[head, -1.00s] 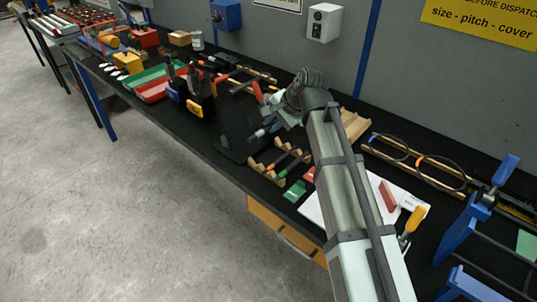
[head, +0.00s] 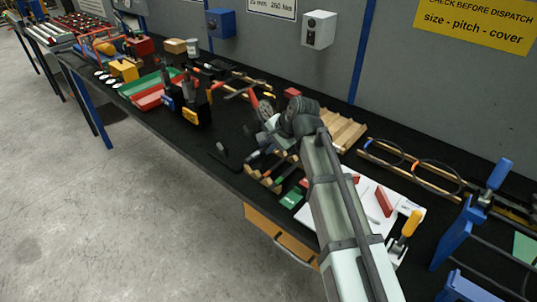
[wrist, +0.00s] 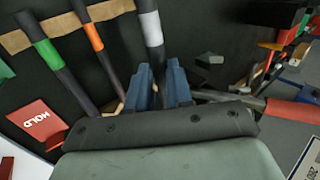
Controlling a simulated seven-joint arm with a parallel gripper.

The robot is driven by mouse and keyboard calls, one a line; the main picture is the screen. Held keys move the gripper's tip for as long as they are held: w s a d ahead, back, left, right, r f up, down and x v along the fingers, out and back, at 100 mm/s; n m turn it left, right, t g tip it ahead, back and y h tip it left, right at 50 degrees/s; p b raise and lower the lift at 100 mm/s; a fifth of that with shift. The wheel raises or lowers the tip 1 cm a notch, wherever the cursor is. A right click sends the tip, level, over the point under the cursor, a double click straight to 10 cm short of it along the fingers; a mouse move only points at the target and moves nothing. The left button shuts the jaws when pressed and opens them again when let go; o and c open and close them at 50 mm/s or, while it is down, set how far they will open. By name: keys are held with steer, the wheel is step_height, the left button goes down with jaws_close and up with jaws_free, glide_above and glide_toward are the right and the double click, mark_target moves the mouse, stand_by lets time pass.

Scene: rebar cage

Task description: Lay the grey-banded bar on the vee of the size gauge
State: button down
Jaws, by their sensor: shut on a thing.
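My gripper (wrist: 158,88) has its two blue fingers closed around a dark bar with a pale grey band (wrist: 150,28). The band is beyond the fingertips, toward the top of the wrist view. A green-banded bar (wrist: 41,48) and an orange-banded bar (wrist: 94,38) lie to its left across a wooden rack (wrist: 15,42). I cannot tell whether the held bar touches the rack. In the head view my gripper (head: 264,150) is partly hidden by my wrist, beside the rack. I cannot make out the size gauge or its vee with certainty.
A red HOLD card (wrist: 38,125) lies near the banded bars. Red-handled tools (wrist: 292,110) lie right of my gripper. In the head view, a ribbed wooden block (head: 345,132) is behind my arm, and blue clamps (head: 455,235) stand at right.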

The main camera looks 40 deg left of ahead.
steer(key=shift+f, duration=2)
steer(key=shift+f, duration=0.15)
steer(key=c, duration=1)
jaws_free()
steer(key=v, duration=0.8)
steer(key=s+v, duration=0.1)
steer(key=v, duration=0.4)
steer(key=shift+d, duration=0.15)
steer(key=shift+d+r, duration=0.15)
steer(key=shift+r, duration=0.1)
steer(key=c, duration=0.4)
